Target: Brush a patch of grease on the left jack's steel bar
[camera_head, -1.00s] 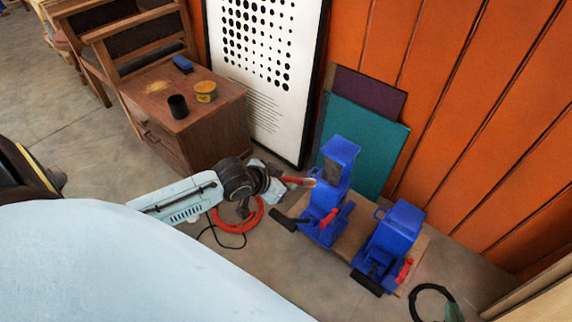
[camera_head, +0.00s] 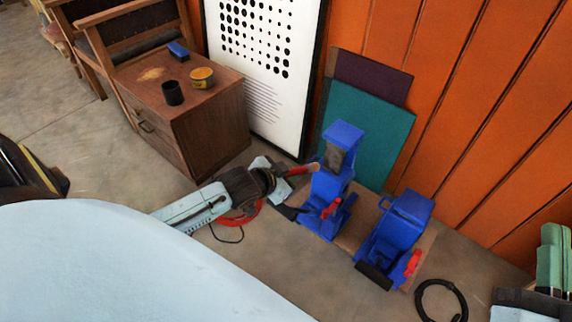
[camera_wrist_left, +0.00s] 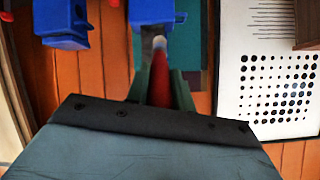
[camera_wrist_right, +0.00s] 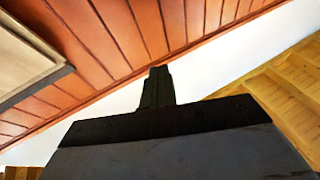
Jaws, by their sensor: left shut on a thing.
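The left jack (camera_head: 342,137) is a tall blue press with a grey face in its upright frame and a red lever. Its grey steel part (camera_wrist_left: 149,32) shows just behind the brush tip in the left wrist view. My left gripper (camera_head: 282,178) is shut on the brush (camera_head: 300,170), which has a red handle and a pale tip. The brush tip is at the jack's left side; I cannot tell whether it touches. My right gripper (camera_wrist_right: 157,88) is shut and empty, raised at the right edge of the head view (camera_head: 554,258). No grease patch can be made out.
A second blue jack (camera_head: 403,220) stands right of the first on a brown board (camera_head: 356,233). A wooden cabinet (camera_head: 215,125) holds a black cup (camera_head: 173,93), a yellow tin (camera_head: 202,77) and a blue brush-like block (camera_head: 178,50). A black ring (camera_head: 441,299) lies on the floor.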

